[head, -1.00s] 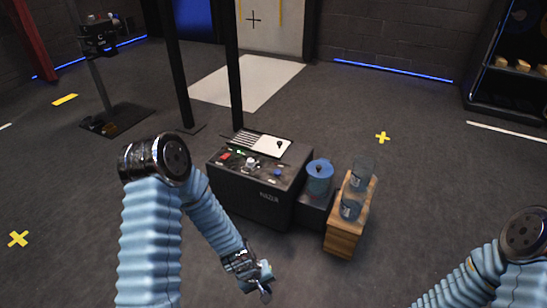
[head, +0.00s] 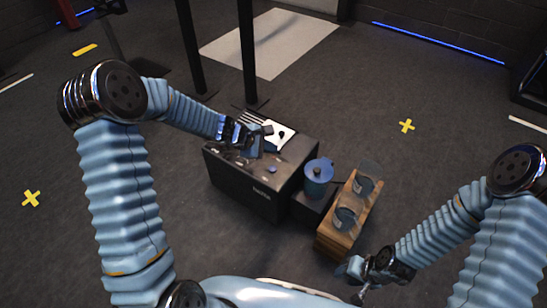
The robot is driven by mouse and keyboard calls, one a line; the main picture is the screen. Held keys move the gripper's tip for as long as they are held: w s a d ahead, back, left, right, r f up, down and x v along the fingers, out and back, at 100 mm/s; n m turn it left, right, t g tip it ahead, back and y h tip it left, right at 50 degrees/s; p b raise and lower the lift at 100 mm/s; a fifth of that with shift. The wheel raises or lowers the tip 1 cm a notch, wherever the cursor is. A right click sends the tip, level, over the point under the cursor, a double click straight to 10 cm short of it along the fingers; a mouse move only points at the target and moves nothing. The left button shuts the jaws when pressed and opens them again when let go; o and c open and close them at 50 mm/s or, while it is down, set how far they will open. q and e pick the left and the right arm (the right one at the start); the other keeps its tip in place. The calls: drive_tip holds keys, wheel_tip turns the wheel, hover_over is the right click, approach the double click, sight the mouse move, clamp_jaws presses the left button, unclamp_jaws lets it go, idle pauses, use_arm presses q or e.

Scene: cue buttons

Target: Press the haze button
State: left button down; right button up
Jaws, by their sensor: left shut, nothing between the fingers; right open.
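The black box (head: 240,183) with light lettering on its front stands on the floor at the centre of the head view. A small blue button (head: 271,169) shows near its front right edge. My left gripper (head: 256,148) is shut and empty, over the box's top panel. It hides most of the other controls there, and I cannot tell whether it touches any. Which control is the haze button cannot be read. My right gripper (head: 352,279) is open and empty, low at the right, in front of the wooden crate.
A blue lidded canister (head: 318,175) stands right of the box. Beside it a wooden crate (head: 333,236) holds dark glass-like containers. A white panel with a black knob (head: 282,134) is at the box's back edge. Two black posts rise behind. The floor to the right is clear.

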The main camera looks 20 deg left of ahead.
use_arm(q)
drive_tip(key=shift+w+a+r, duration=0.1)
drive_tip(key=shift+w+r, duration=0.4)
drive_tip(key=shift+w, duration=0.05)
use_arm(e)
drive_tip(key=shift+w+r, duration=0.1)
drive_tip(key=shift+w, duration=0.2)
use_arm(q)
drive_tip(key=b, duration=0.8)
hover_over(270, 170)
wheel_tip(270, 170, down, 8)
drive_tip(key=shift+w+f, duration=0.1)
drive_tip(key=shift+f, duration=0.35)
use_arm(e)
wheel_tip(270, 170, down, 8)
drive_tip(key=shift+a, duration=0.2)
idle(0.3)
use_arm(q)
drive_tip(key=shift+f+b, duration=0.4)
drive_tip(key=shift+b, duration=0.2)
use_arm(e)
drive_tip(key=shift+f, duration=0.5)
